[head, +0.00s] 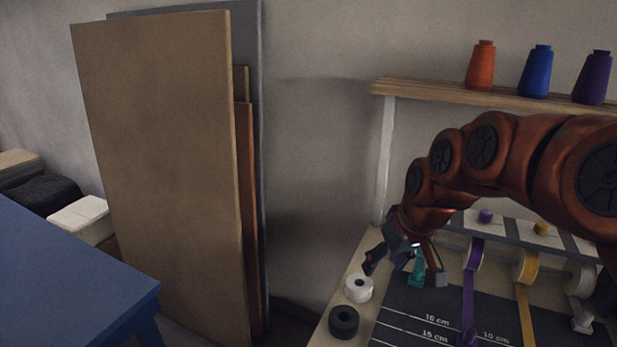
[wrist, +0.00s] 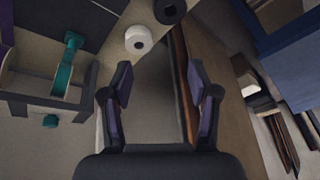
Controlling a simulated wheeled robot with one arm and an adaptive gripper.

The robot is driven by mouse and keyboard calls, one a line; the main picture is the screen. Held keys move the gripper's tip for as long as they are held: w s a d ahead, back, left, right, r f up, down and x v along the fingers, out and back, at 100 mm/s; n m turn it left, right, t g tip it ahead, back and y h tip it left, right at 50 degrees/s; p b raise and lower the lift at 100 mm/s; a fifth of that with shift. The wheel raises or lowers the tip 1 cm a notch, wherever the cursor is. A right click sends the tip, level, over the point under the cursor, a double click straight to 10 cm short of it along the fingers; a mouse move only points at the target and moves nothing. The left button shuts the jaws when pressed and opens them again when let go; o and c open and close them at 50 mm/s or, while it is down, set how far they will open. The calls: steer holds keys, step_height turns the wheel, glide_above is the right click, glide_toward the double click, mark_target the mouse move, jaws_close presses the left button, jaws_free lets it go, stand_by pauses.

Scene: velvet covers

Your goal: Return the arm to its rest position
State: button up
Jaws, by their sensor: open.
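My orange-brown arm reaches in from the right of the head view and bends down over the left end of the workbench (head: 345,290). My gripper (head: 405,273) hangs near the bench's left edge, just above and beside a white roll (head: 358,288). In the wrist view my gripper (wrist: 160,90) shows two dark fingers with purple pads spread wide apart, with nothing between them. Behind them are the floor and the edges of leaning boards. The white roll also shows in the wrist view (wrist: 138,39), beyond the fingertips.
A black roll (head: 343,321) lies near the bench edge. Purple (head: 470,290), yellow (head: 526,270) and teal (head: 417,268) ribbons are at the rack. Thread cones stand on a shelf (head: 430,87) above. Tall boards (head: 165,180) lean left; a blue table (head: 70,270) stands at lower left.

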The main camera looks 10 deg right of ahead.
steer(key=s+a+f+g+p, duration=0.1)
steer(key=s+a+f+g, duration=0.1)
steer(key=s, duration=1)
steer(key=s+a+f+m+g+h+p, duration=0.1)
steer(key=s+a+f+g, duration=0.2)
steer(key=s, duration=0.9)
steer(key=shift+s+a+f+h+p, duration=0.15)
steer(key=shift+a+f+h+p, duration=0.2)
steer(key=shift+a, duration=0.7)
